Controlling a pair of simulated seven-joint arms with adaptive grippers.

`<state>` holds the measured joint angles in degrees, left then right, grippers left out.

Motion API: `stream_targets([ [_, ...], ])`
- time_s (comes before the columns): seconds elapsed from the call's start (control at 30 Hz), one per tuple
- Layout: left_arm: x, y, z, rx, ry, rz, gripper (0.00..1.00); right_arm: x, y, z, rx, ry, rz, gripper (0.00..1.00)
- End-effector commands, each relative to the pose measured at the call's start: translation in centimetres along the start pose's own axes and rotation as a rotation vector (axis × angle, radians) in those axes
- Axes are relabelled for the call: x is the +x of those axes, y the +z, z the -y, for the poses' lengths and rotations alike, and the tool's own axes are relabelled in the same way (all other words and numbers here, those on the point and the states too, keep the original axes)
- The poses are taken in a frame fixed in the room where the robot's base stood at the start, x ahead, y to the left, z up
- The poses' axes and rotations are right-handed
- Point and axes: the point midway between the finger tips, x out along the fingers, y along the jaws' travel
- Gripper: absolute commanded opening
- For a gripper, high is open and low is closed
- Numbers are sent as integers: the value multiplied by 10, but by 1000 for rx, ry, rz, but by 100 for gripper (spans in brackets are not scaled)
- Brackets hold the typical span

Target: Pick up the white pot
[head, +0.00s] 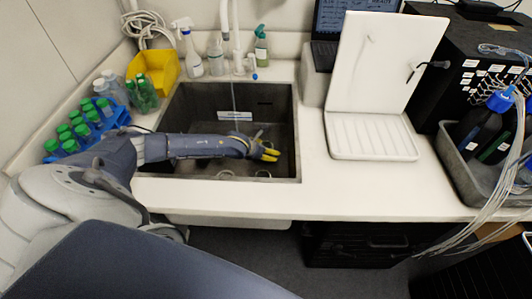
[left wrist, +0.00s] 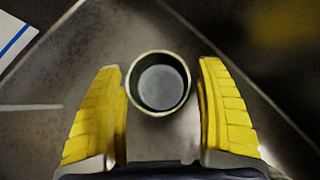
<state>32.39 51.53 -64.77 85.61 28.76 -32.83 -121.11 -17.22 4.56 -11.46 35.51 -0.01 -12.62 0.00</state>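My left gripper (head: 268,153) reaches down into the dark sink in the head view. In the left wrist view its two yellow fingers (left wrist: 161,66) are spread apart. Between them is a small round pot (left wrist: 160,88) with a pale rim and a dark, empty-looking inside, seen from above and upright. The left finger looks very close to the pot's side and a thin gap shows at the right finger; I cannot tell whether either touches. In the head view the pot cannot be made out clearly near the gripper. My right gripper is not in view.
The sink (head: 283,166) has raised walls around my left gripper. Bottles stand behind it, with a yellow bin (head: 158,70) and a blue rack (head: 122,117) of green-capped bottles at left. A white open-lidded device (head: 372,137) stands right of the sink; counter is clear between.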

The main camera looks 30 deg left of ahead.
Motion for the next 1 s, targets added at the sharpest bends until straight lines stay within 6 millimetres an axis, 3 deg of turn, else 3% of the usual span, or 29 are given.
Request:
stream_targets([
  [0.07, 0, 0, 0, 0, 0, 0, 63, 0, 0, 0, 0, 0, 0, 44],
  [0.47, 0, 0, 0, 0, 0, -1, 17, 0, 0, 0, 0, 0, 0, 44],
  [0.77, -1, 1, 0, 0, 0, 0, 17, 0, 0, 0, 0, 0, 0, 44],
  [1.0, -14, 15, -1, 0, 0, 2, 17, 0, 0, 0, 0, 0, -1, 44],
])
